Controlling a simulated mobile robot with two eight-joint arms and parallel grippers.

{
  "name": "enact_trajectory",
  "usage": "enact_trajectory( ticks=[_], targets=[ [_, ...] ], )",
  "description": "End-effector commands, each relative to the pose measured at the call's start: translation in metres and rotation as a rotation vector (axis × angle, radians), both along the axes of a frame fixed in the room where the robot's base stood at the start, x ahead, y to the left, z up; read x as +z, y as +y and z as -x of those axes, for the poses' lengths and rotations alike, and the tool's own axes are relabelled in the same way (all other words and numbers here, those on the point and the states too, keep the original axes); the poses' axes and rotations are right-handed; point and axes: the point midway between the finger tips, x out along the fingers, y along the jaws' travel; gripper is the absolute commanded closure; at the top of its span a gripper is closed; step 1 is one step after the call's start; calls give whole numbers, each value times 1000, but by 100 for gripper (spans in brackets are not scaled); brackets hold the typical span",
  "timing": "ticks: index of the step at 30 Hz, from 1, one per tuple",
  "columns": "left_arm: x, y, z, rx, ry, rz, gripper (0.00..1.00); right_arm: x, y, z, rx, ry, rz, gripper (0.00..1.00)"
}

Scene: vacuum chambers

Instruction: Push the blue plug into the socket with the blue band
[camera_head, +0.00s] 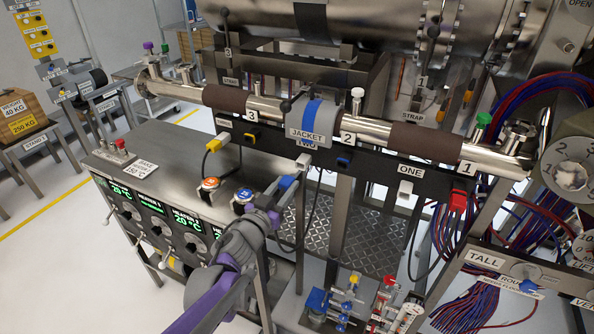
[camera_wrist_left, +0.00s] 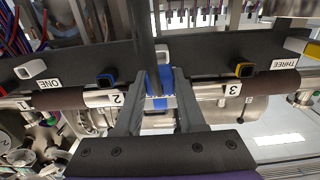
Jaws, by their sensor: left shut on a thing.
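My left gripper (camera_head: 277,193) is shut on the blue plug (camera_head: 287,182), in front of the long dark rail. In the left wrist view the blue plug (camera_wrist_left: 154,82) sits between the two fingers of the gripper (camera_wrist_left: 158,98), with a dark cable running up past it. The blue-banded socket (camera_head: 343,162) is on the rail to the right of the plug and looks empty. It also shows in the left wrist view (camera_wrist_left: 106,79), left of the fingers. The plug is apart from that socket. My right gripper is not in view.
A white block (camera_head: 305,160) is on the rail by label TWO, close to the held plug. A yellow-banded socket (camera_head: 250,138) and yellow plug (camera_head: 215,143) are further left. A red plug (camera_head: 458,200) is on the right. The pipe with the grey jacket (camera_head: 317,121) runs above the rail.

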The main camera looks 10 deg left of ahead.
Motion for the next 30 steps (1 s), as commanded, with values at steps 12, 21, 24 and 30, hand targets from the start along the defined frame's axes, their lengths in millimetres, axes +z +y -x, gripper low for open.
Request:
enact_trajectory(
  ticks=[12, 21, 24, 30],
  targets=[
    [0, 0, 2, -1, 0, 0, 100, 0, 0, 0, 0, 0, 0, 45],
    [17, -35, 18, -6, -2, 4, 100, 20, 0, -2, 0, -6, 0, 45],
    [26, -54, 27, -6, -2, 3, 100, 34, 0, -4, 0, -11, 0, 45],
    [37, -81, 40, -4, -2, 4, 100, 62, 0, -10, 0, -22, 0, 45]
  ],
)
